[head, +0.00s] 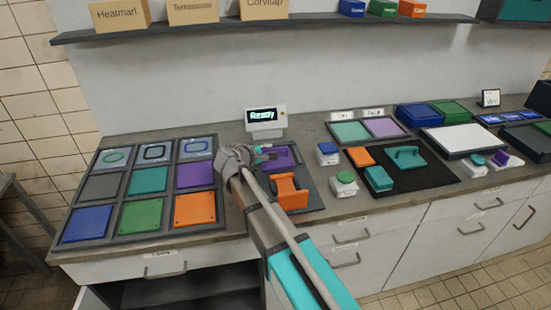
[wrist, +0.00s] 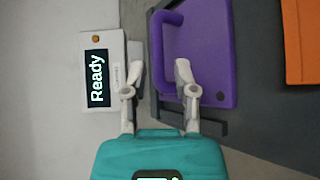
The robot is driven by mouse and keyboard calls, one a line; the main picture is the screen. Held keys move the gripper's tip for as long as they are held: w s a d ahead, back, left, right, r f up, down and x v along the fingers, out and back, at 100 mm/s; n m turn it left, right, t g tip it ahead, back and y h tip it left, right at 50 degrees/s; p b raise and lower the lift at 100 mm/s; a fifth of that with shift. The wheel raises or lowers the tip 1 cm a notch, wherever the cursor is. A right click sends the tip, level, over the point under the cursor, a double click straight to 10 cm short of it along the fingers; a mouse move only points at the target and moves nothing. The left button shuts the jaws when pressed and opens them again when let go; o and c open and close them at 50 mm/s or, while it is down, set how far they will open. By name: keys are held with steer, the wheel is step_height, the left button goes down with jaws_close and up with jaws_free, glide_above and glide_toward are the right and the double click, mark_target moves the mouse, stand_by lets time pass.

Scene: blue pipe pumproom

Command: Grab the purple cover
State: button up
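The purple cover (wrist: 208,50) is a flat plate with a raised handle along its left side in the wrist view. In the head view the purple cover (head: 284,157) lies on the counter below the "Ready" display, partly hidden by my arm. My gripper (wrist: 159,72) is open. Its fingertips appear on either side of the handle's lower part in the wrist view, with the right one overlapping the plate. I cannot tell whether they touch it. In the head view my gripper (head: 266,153) is at the cover's left edge.
The "Ready" display (head: 265,120) stands close behind the cover. An orange part (head: 289,193) with raised ends is just in front. A rack of coloured squares (head: 115,185) lies left, including another purple square (head: 195,174). A black mat (head: 425,173) with teal parts is right.

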mark_target(274, 150)
steer(key=shift+b+x, duration=0.7)
steer(key=shift+x, duration=1.55)
steer(key=shift+r, duration=0.1)
jaws_close()
